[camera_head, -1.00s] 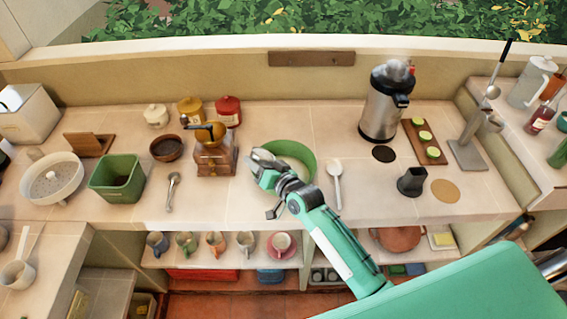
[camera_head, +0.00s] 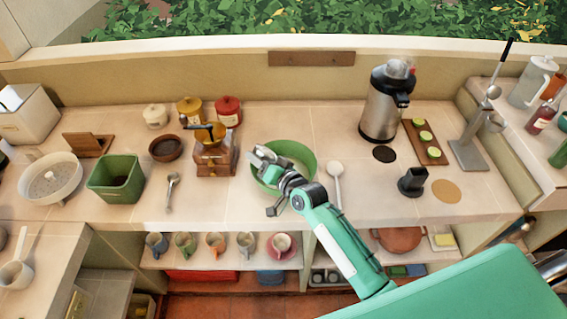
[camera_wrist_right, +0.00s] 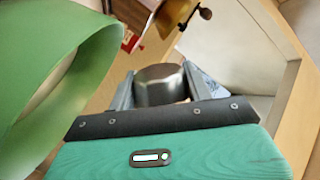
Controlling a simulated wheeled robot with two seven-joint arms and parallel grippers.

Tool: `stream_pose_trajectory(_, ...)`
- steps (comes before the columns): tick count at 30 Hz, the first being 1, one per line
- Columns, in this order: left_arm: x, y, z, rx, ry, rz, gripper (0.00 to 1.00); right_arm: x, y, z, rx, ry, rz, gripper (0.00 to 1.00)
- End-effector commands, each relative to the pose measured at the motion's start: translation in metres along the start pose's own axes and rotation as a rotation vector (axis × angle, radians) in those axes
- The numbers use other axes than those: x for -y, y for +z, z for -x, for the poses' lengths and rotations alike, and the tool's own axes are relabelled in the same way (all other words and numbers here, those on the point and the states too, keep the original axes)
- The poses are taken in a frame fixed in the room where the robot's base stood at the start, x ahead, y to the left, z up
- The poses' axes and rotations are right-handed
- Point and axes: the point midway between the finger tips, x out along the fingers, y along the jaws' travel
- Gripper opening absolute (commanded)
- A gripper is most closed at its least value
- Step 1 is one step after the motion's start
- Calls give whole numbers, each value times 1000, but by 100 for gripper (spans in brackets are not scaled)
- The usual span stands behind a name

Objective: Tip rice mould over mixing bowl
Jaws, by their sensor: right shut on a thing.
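The green mixing bowl (camera_head: 305,155) stands on the counter in the middle of the head view. It also fills the left side of the right wrist view (camera_wrist_right: 60,60). My right gripper (camera_head: 264,160) is at the bowl's left side, partly covering it. In the wrist view its jaws (camera_wrist_right: 158,88) are shut on a dark grey metal cup, which I take to be the rice mould (camera_wrist_right: 160,84). The mould is beside the bowl's wall in that view; whether it is above the rim is unclear. What is inside the mould is hidden. My left gripper is not in view.
A wooden grinder (camera_head: 215,155) stands close to the left of the bowl. A white spoon (camera_head: 335,180) lies right of it, and a steel dispenser (camera_head: 383,105) stands behind right. A black cup-like item (camera_head: 411,182) stands at the right.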

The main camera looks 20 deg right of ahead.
Motion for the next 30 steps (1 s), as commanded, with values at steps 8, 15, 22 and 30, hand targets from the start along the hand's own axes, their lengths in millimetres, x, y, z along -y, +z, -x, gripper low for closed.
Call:
stream_pose_trajectory(8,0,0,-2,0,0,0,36,0,-2,0,-1,-6,-38,16)
stream_pose_trajectory(15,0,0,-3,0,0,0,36,1,-4,0,0,-12,-70,16)
stream_pose_trajectory(22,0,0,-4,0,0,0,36,2,-5,0,1,-16,-101,16)
stream_pose_trajectory(30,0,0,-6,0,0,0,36,3,-7,1,1,-21,-136,16)
